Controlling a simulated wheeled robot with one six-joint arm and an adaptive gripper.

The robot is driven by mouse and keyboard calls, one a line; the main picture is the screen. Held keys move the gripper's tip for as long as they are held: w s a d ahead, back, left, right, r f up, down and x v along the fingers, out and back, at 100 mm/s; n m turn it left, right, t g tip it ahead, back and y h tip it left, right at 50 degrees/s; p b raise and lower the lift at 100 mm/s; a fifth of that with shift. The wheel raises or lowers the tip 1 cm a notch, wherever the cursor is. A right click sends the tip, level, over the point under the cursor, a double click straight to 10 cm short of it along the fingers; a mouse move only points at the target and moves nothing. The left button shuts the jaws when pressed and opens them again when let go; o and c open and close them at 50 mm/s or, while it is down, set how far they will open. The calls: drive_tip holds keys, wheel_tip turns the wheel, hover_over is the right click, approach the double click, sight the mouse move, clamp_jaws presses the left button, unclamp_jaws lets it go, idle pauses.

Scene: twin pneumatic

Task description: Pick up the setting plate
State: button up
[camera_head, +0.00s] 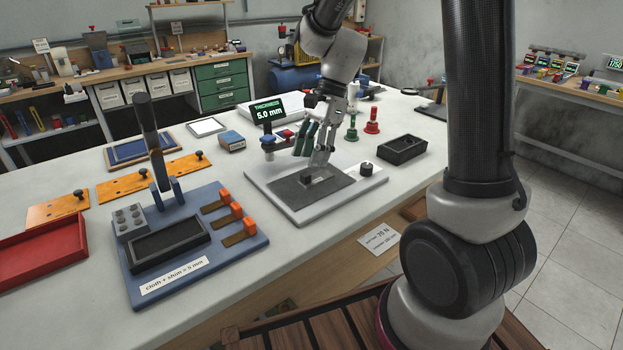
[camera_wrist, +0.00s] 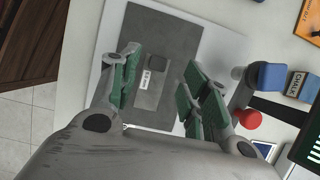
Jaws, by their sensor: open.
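A small grey plate (camera_wrist: 143,101) with a white label and a dark raised knob (camera_wrist: 155,74) lies on a dark grey mat (camera_wrist: 157,42) in the wrist view; I take it to be the setting plate. The mat rests on a white base plate (camera_head: 361,182). In the head view, the dark knob (camera_head: 310,179) shows on the mat and the fingers hide part of the area. My gripper (camera_wrist: 158,88), with green pads, is open above the small plate, its fingers apart on either side of it in the picture. No contact is visible. In the head view, my gripper (camera_head: 316,152) points down over the mat.
A blue fixture (camera_head: 255,243) with a tall black lever stands at left. A black tray (camera_head: 402,149) lies to the right, and a black knob (camera_head: 366,168) sits on the base plate. Red (camera_head: 372,122) and green (camera_head: 351,129) handled pieces stand behind. A thickness display (camera_head: 268,109) reads 5.0 mm.

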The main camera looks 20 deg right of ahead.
sight(305, 174)
drive_tip(key=x, duration=0.4)
drive_tip(key=shift+f, duration=0.3)
clamp_jaws()
